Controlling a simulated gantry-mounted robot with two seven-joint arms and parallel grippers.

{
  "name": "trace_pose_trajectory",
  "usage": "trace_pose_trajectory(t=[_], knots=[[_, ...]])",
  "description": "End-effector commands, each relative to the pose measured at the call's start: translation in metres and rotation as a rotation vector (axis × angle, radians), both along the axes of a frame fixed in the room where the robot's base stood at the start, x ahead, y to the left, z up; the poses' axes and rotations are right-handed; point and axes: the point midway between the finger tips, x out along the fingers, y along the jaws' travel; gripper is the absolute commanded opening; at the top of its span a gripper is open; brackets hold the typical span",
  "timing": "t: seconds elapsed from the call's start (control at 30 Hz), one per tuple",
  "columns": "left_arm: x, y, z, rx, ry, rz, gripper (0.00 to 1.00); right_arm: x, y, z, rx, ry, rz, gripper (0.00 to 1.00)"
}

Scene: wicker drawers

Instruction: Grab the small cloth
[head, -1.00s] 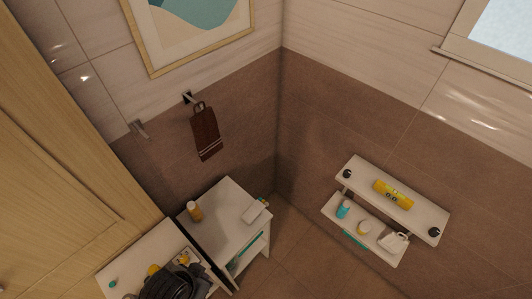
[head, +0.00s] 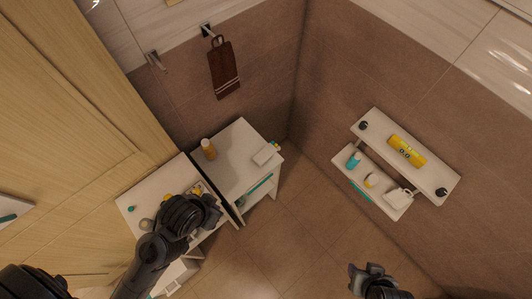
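A small dark brown cloth (head: 224,70) with pale stripes near its lower edge hangs from a wall hook at the upper left. My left gripper (head: 210,208) is below it in the picture, over the low white cabinet, and clear of the cloth. My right gripper (head: 366,270) is at the bottom right, far from the cloth. Both grippers are dark and small here, and I cannot make out whether their fingers are open. Nothing shows held in either.
A white cabinet (head: 232,150) below the cloth carries an orange-brown bottle (head: 208,149) and a white block-like item (head: 265,154). A two-tier wall shelf (head: 374,118) at right holds a yellow item (head: 407,150) and toiletries. The floor (head: 290,225) between is clear.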

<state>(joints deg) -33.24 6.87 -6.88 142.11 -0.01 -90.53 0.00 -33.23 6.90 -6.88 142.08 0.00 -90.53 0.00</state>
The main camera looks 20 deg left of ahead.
Motion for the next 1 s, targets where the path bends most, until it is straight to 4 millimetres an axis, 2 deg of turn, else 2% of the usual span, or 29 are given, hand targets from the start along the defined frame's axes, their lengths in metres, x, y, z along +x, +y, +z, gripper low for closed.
trace_pose_trajectory(t=[0.3,0.9,1.0], knots=[[0.0000,0.0000,0.0000,0.000,0.000,0.000,0.00,0.0002,0.0013,0.0003,0.005,0.000,-0.004,0.43],[0.0000,0.0000,-0.0001,0.000,0.000,0.000,0.92,0.0000,-0.0008,0.0001,-0.004,-0.001,0.002,0.43],[0.0000,0.0000,-0.0001,0.000,0.000,0.000,0.94,0.0000,-0.0012,0.0001,-0.005,-0.001,0.004,0.43]])
